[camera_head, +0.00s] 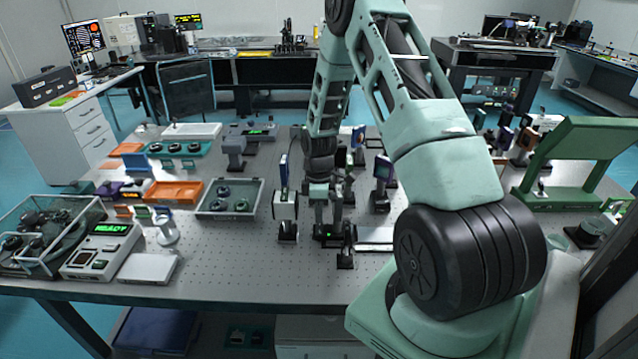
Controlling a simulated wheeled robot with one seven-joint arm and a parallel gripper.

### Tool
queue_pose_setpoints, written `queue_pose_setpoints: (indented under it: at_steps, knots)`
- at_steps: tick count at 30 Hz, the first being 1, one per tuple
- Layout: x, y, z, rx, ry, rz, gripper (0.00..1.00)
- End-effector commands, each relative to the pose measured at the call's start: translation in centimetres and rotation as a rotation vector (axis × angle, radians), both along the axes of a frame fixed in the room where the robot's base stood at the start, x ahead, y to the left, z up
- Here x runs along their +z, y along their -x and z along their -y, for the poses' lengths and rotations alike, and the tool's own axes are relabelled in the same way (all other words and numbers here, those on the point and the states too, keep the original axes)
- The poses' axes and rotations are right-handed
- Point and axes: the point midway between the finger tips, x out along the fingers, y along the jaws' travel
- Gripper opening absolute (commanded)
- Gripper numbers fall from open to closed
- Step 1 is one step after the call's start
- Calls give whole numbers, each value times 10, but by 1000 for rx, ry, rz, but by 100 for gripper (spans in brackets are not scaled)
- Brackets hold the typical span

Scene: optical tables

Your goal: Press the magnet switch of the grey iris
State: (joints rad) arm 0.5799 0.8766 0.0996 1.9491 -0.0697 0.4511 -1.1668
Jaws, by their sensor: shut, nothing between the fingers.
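My gripper (330,222) points down over the middle of the optical table (225,275), near its front half. Its fingers are closed and look empty. Just below the fingertips is a small dark mounted part (345,250) on a base, with a small green light beside it. I cannot tell whether this is the grey iris, and its magnet switch is too small to make out. The fingertips look very close to this part, but I cannot tell whether they touch it. My arm hides part of the table behind.
A white-faced mount (286,208) stands just left of my gripper, and several post-mounted optics stand behind it and to the right. A grey tray (228,212), an orange tray (173,192) and a display box (102,250) are at left. A green stand (575,165) is at right.

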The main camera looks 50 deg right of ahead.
Motion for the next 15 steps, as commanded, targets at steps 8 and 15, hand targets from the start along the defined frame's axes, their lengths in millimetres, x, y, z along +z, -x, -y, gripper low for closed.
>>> queue_pose_setpoints:
  at_steps: [8, 15]
  knots:
    - [59, -7, 8, -1, 5, 7, 0]
    - [113, -11, 13, 0, 4, 6, 0]
